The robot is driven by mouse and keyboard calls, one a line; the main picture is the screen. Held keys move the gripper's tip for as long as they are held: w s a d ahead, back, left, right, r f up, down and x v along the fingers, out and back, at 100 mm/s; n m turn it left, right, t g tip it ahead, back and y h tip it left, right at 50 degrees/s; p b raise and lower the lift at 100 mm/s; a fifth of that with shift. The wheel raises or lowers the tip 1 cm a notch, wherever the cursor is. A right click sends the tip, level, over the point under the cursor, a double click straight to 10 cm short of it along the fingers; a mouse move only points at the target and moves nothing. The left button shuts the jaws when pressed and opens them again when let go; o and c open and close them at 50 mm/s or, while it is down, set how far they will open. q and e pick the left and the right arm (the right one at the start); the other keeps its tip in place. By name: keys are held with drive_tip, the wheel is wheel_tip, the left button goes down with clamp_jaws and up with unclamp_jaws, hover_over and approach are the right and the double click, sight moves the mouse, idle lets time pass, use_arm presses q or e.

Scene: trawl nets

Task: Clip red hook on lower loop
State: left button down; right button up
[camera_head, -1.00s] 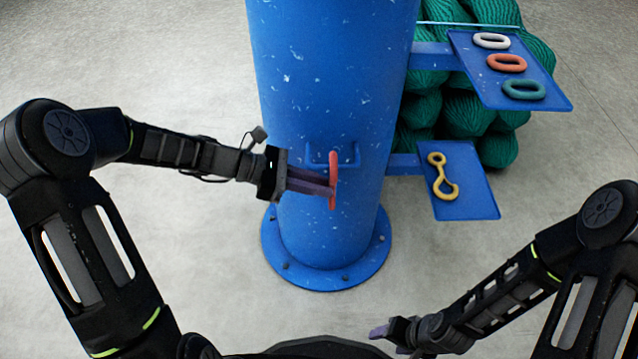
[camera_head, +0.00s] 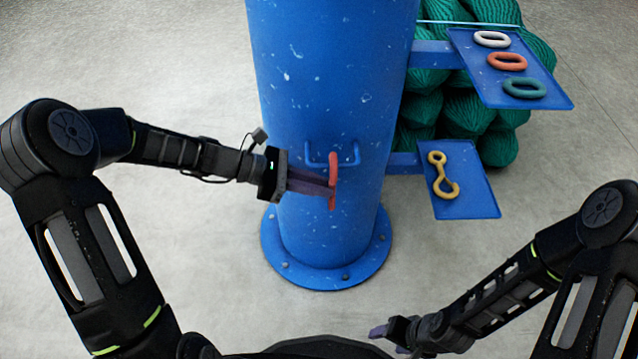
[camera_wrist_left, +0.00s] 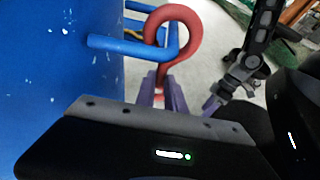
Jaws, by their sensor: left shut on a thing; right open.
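The red hook (camera_head: 332,171) is upright in front of the blue post (camera_head: 330,80). My left gripper (camera_head: 331,186) is shut on its lower part. Behind the hook's upper part is a blue U-shaped loop (camera_head: 350,163) on the post. In the left wrist view, the red hook's curved top (camera_wrist_left: 190,22) overlaps the blue loop (camera_wrist_left: 115,44), and part of the loop shows through the curve. I cannot tell whether the hook is around the bar or only in front of it. My right gripper (camera_head: 383,331) is open and empty at the bottom, away from the post.
A blue tray (camera_head: 560,100) at the upper right holds white, orange and green rings. A lower blue tray (camera_head: 480,208) holds a yellow hook (camera_head: 440,172). Green net bundles (camera_head: 500,150) stand behind. The post's bolted base (camera_head: 330,280) is on open floor.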

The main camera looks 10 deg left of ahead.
use_arm(q)
drive_tip(key=shift+f, duration=0.15)
idle(0.6)
drive_tip(key=c, duration=1.3)
unclamp_jaws()
drive_tip(key=shift+a, duration=0.1)
drive_tip(key=p+v, duration=0.2)
drive_tip(key=v, duration=0.5)
drive_tip(key=shift+s+a, duration=0.1)
drive_tip(key=shift+a, duration=0.2)
